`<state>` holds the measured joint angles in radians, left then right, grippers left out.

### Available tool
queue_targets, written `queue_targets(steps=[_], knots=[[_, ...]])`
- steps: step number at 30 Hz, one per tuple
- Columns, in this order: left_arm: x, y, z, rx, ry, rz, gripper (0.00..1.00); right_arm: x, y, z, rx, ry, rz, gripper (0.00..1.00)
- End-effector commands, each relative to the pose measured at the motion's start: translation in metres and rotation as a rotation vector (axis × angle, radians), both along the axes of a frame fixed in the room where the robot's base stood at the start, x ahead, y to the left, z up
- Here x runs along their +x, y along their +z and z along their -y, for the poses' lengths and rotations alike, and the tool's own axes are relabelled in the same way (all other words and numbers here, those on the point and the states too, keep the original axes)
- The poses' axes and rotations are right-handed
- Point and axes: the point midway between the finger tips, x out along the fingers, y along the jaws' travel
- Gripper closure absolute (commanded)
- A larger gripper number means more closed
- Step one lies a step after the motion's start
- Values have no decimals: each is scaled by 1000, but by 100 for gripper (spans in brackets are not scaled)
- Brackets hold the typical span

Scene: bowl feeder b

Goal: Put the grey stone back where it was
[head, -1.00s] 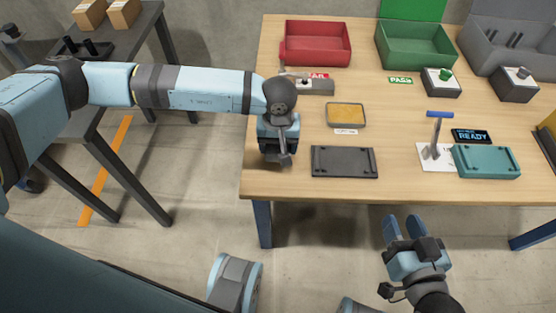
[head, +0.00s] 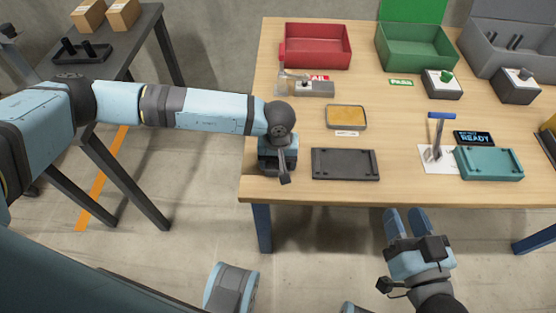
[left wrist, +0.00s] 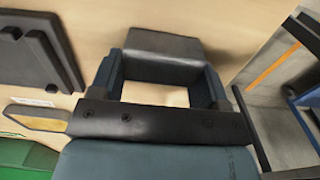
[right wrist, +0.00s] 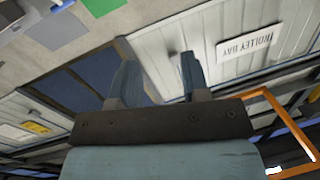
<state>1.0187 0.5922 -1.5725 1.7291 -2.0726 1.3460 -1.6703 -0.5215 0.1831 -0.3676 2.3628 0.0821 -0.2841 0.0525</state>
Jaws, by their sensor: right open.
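My left gripper (head: 272,162) is low over the front left corner of the table, left of the dark plate. In the left wrist view, a dark grey block, which looks like the grey stone (left wrist: 163,46), spans the space between its two fingertips, with a finger against each side. The stone is hidden behind the gripper in the head view. I cannot tell whether it touches the table. My right gripper (head: 406,222) is open and empty, in front of the table's front edge.
The dark grey plate (head: 345,164) with raised strips lies right of my left gripper. Behind are an amber-filled tray (head: 346,116), a red bin (head: 317,45) and a green bin (head: 415,45). A teal plate (head: 488,163) and blue-handled tool (head: 437,132) are at right.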

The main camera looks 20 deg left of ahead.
Motion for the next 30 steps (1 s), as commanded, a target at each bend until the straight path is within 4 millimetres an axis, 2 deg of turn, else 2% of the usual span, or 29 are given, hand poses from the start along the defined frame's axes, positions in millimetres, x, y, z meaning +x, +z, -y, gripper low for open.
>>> queue_targets(steps=[1, 3, 14, 20, 24, 30], knots=[[0, 0, 0, 0, 0, 0, 19, 0, 1, 0, 1, 1, 4, 57], [0, 0, 0, 0, 0, 0, 7, 0, 2, 0, 1, 1, 6, 57], [0, 7, 0, 0, 0, 0, 7, 1, 7, 1, -5, -3, -2, 57], [1, 44, 0, -1, 0, 2, 7, 4, -3, 8, -40, -24, -59, 57], [1, 75, 0, -1, 0, 2, 7, -2, -22, 13, -81, -34, -131, 57], [1, 109, -1, 1, -1, 2, 7, -10, -44, 22, -131, -44, -212, 57]])
